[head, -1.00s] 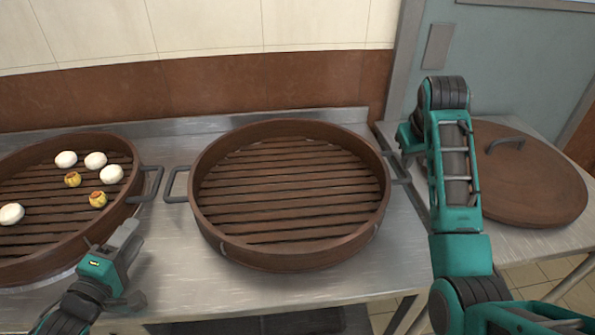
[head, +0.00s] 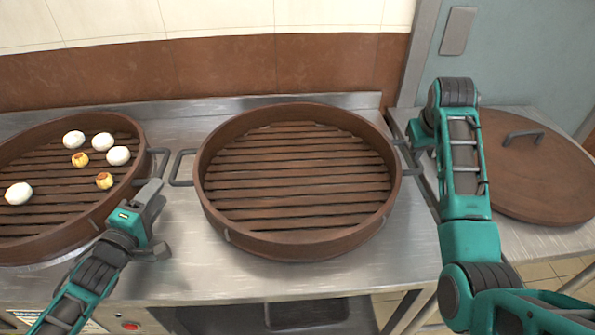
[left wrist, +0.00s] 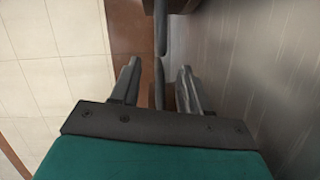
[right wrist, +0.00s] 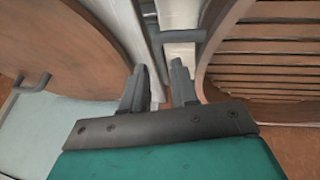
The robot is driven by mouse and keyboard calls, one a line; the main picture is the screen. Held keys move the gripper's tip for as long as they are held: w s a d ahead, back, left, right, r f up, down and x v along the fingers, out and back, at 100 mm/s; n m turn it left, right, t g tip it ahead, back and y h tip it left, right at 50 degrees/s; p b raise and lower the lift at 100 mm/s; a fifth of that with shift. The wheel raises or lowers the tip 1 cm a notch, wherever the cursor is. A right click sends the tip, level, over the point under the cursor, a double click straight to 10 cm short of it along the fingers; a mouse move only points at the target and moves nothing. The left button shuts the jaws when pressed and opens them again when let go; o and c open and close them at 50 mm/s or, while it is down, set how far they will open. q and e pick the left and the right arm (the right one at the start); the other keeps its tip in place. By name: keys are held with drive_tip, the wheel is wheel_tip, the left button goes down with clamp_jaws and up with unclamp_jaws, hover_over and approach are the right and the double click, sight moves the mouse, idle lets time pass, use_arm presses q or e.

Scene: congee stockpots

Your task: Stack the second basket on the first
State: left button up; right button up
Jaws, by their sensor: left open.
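The left steamer basket (head: 62,253), round and brown with a slatted floor, holds white and yellow buns and is cut off by the left edge of the head view. The middle basket (head: 302,246) is empty and flat on the counter. Their facing handles (head: 156,166) (head: 181,168) lie close together. My left gripper (head: 152,190) is open at the left basket's right side; a dark handle bar (left wrist: 160,75) shows between its fingers in the left wrist view. My right gripper (right wrist: 160,66) is open beside the middle basket's right handle (right wrist: 192,36); its fingertips are mostly hidden in the head view.
A round wooden lid (head: 538,175) with a dark handle lies on a side table at the right. The steel counter (head: 190,240) is bare in front of and between the baskets. A tiled wall (head: 230,15) stands behind.

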sight(173, 169)
use_arm(q)
drive_tip(key=x, duration=0.8)
drive_tip(key=shift+w+d, duration=0.1)
drive_tip(key=shift+w, duration=0.15)
use_arm(e)
drive_tip(key=x, duration=0.8)
drive_tip(key=shift+w+f, duration=0.1)
drive_tip(key=shift+f, duration=0.15)
use_arm(q)
drive_tip(key=shift+c, duration=0.3)
use_arm(e)
drive_tip(key=shift+c, duration=0.2)
use_arm(q)
drive_tip(key=c, duration=0.4)
use_arm(e)
drive_tip(key=c, duration=0.5)
use_arm(q)
clamp_jaws()
use_arm(e)
clamp_jaws()
use_arm(q)
drive_tip(key=shift+r, duration=0.2)
use_arm(e)
drive_tip(key=shift+r, duration=0.2)
